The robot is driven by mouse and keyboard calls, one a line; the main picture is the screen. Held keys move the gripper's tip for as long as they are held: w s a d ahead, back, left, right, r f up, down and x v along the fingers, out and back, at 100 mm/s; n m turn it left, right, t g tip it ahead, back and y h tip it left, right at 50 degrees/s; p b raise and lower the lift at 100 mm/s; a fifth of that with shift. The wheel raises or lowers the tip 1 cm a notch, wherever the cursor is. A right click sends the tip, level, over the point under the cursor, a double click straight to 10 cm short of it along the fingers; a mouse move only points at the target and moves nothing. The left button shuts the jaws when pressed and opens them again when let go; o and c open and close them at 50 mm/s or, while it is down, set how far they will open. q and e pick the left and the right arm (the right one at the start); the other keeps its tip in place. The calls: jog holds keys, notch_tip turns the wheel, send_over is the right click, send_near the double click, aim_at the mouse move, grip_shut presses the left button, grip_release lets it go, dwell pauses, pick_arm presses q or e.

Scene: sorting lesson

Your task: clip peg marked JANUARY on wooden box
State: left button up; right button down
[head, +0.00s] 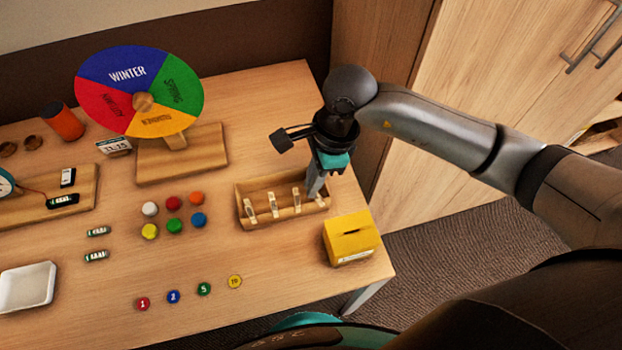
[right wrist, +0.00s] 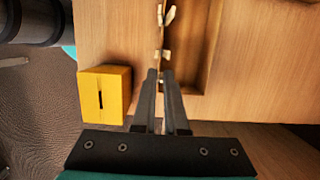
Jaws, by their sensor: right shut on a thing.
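The long wooden box (head: 262,187) stands near the table's right side in the head view. Several pale pegs sit along its front wall, one (head: 273,205) near the middle and one (head: 249,208) at the left end. My right gripper (head: 315,192) is at the right end of that wall, pointing down, shut on a peg there that its fingers largely hide. In the right wrist view the closed fingers (right wrist: 159,76) are at the wall of the wooden box (right wrist: 190,50), with other pegs (right wrist: 162,54) beyond. The peg markings are too small to read. My left gripper is out of view.
A yellow slotted box (head: 350,240) stands close to the wooden box, near the table's right corner. Colored discs (head: 175,226) and number tokens (head: 204,289) lie to the left. A season wheel (head: 140,92) stands at the back.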

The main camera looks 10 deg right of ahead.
jog(key=shift+d+f, duration=0.1)
jog(key=shift+f, duration=0.1)
jog(key=c, duration=0.9)
grip_release()
jog(key=p+v, duration=0.2)
jog(key=v, duration=1.3)
jog(key=shift+r, duration=0.15)
